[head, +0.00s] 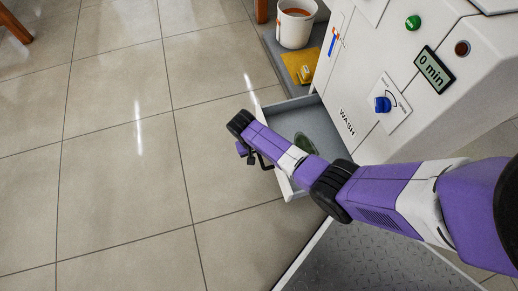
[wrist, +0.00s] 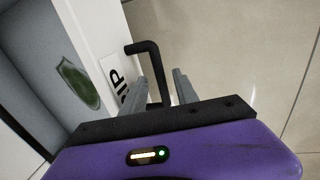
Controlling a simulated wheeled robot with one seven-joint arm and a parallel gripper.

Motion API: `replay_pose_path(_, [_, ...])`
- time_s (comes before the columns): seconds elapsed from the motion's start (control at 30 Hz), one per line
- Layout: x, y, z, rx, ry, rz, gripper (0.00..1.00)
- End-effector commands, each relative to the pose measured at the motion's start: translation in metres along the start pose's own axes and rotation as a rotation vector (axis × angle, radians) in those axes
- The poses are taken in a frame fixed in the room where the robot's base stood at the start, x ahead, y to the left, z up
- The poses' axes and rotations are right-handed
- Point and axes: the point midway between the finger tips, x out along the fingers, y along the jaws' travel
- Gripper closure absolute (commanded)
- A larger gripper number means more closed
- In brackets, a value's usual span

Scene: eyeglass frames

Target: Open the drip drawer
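The drip drawer (head: 300,113) stands pulled out from the white washing machine, with its grey inside showing. Its white front panel (wrist: 96,32) carries a label, partly hidden, reading "IP", and a black bar handle (wrist: 148,47). The handle also shows in the head view (head: 265,164). My gripper (wrist: 164,78) is at the handle, outside the drawer front. Its two grey fingers stand apart on either side of the handle bar, with a visible gap. In the head view my arm hides part of the drawer and the fingers.
A dark green patch (wrist: 77,84) lies in the drawer. The machine (head: 368,60) has a blue knob (head: 383,104) and a "0 min" display (head: 431,70). A white bucket (head: 295,27) and yellow item (head: 300,66) stand beyond the drawer.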

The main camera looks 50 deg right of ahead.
Motion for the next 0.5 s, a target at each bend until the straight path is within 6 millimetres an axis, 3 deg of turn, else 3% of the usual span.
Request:
replay_pose_path(0.2, [-0.042, 0.000, 0.000, -0.001, 0.002, -0.001, 0.64])
replay_pose_path(0.5, [-0.068, 0.000, 0.000, -0.001, 0.002, 0.000, 0.64])
